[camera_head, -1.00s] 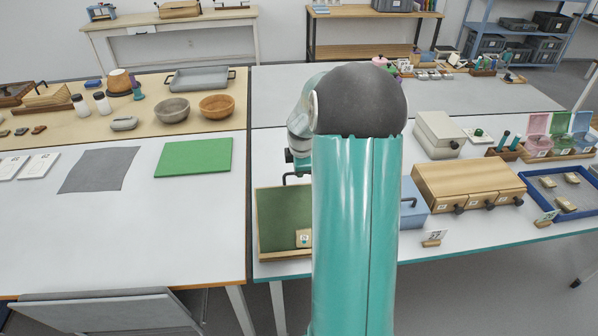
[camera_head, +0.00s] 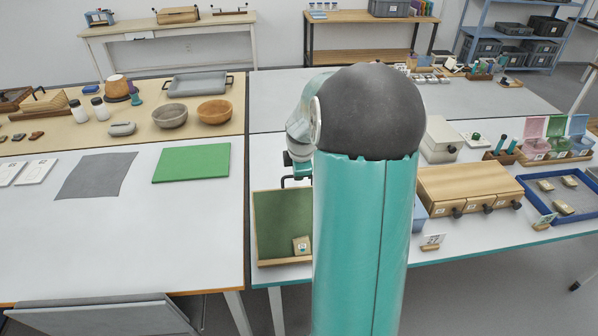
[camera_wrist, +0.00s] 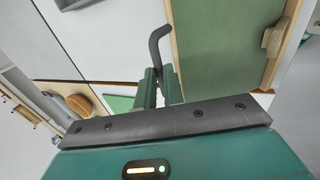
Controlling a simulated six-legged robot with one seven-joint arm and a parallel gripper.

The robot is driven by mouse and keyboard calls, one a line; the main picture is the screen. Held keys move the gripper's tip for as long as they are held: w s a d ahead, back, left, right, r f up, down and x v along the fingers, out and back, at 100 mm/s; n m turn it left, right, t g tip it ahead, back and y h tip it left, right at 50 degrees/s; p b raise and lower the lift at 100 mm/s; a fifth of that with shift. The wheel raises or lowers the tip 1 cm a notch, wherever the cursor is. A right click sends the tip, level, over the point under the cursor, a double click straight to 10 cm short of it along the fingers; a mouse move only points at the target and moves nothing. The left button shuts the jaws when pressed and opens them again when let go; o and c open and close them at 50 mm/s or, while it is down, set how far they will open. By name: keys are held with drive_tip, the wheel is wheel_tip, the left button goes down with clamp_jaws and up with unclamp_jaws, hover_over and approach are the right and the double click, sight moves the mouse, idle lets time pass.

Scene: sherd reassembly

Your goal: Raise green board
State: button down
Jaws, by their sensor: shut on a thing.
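The green board (camera_head: 280,222) has a pale wooden edge and stands at the front left of the right-hand white table, partly hidden behind my arm. It also shows at the upper right of the wrist view (camera_wrist: 220,45). A dark bent handle (camera_wrist: 157,45) sits by its edge and also shows in the head view (camera_head: 285,181). My gripper (camera_wrist: 158,86) is shut on this handle, with its fingers around the handle's near end. In the head view my arm hides most of the gripper. A small tagged wooden block (camera_head: 301,245) is at the board's lower right.
A flat bright green sheet (camera_head: 192,163) and a grey cloth (camera_head: 96,175) lie on the left white table. A wooden drawer box (camera_head: 470,187) and a blue tray (camera_head: 540,213) stand right of my arm. Wooden bowls (camera_head: 214,111) are further back.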

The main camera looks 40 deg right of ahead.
drive_tip(key=c, duration=1.6)
unclamp_jaws()
drive_tip(key=shift+s+a+f, duration=0.15)
drive_tip(key=shift+s+f, duration=0.15)
drive_tip(key=shift+o, duration=0.5)
drive_tip(key=shift+w, duration=0.1)
drive_tip(key=shift+r, duration=0.1)
drive_tip(key=shift+r, duration=0.1)
drive_tip(key=v, duration=1.3)
drive_tip(key=shift+r, duration=0.25)
